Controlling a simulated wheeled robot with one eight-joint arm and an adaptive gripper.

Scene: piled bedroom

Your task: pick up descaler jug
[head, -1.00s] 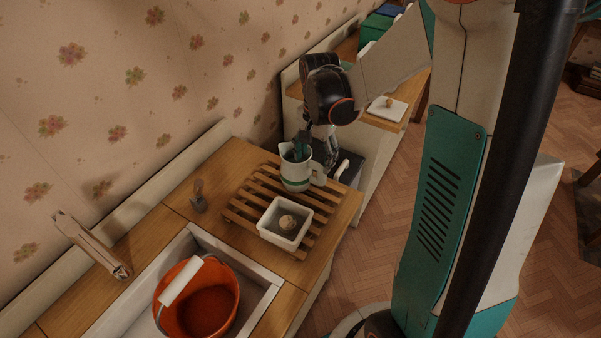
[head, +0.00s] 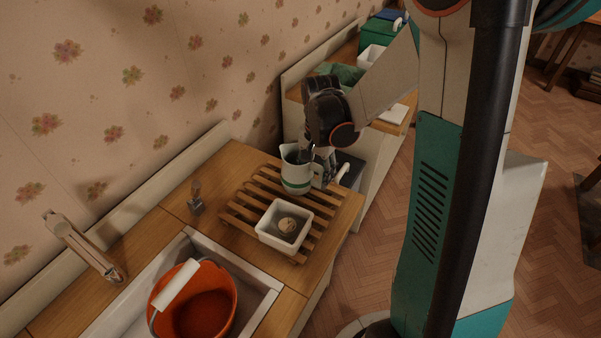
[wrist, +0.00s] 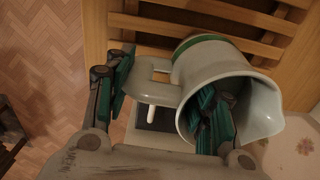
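The descaler jug (head: 296,177) is pale with a green band near its base. It stands upright on the wooden slatted rack (head: 240,217), near its far end. My gripper (head: 318,160) is low at the jug's handle side. In the wrist view, my gripper (wrist: 165,82) straddles the wall and handle of the jug (wrist: 215,62). One finger is inside the mouth and the other is outside, beside the handle. The fingers are spread wide. I cannot tell whether either touches the jug. The finger inside partly hides the interior.
A white square dish (head: 263,236) with a round brownish item stands on the rack in front of the jug. An orange bucket (head: 222,312) sits in the sink, near the tap (head: 83,247). The floral wall is behind. Floor is open at right.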

